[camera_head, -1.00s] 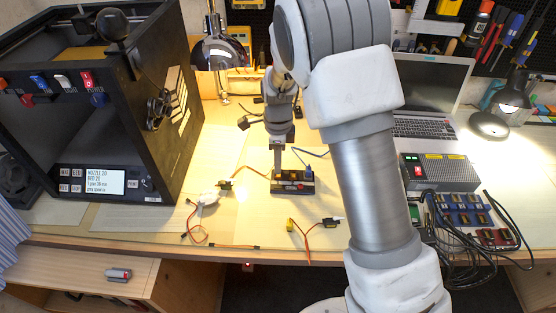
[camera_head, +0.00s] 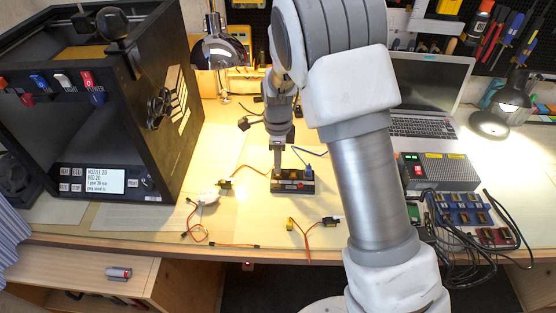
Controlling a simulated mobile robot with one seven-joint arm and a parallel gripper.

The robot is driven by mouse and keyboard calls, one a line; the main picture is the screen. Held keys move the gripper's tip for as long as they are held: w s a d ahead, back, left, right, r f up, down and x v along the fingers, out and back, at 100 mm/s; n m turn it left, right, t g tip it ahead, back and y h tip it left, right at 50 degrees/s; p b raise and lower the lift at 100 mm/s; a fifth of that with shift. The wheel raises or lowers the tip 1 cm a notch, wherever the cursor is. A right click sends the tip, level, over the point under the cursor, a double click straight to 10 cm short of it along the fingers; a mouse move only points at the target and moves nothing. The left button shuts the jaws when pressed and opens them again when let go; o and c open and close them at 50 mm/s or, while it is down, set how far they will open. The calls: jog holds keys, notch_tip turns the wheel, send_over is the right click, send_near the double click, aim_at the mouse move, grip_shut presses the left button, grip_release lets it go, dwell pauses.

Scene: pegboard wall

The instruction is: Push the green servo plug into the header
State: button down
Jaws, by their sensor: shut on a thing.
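My gripper (camera_head: 277,170) points straight down at the left part of a small black header board (camera_head: 306,187) on the bench. The jaws are shut, with their tips at the board's top. An orange-red servo cable (camera_head: 252,169) runs from a small servo (camera_head: 225,184) on the left up to the jaws, so they hold its plug. The plug itself is hidden or too small to see, and its green colour does not show. I cannot tell whether it is seated in the header. A blue plug (camera_head: 309,170) stands at the board's right end with a dark cable.
Another servo (camera_head: 330,221) with an orange cable lies in front of the board. Loose leads (camera_head: 197,234) lie at the left front. A black printer (camera_head: 95,120) stands left; a power supply (camera_head: 440,171) and laptop (camera_head: 432,100) stand right. Bench between is mostly clear.

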jog(key=shift+f+b, duration=0.4)
jog(key=shift+f, duration=0.4)
jog(key=c, duration=0.6)
grip_release()
jog(key=shift+r, duration=0.2)
jog(key=shift+r+p, duration=2.05)
jog(key=shift+r, duration=0.3)
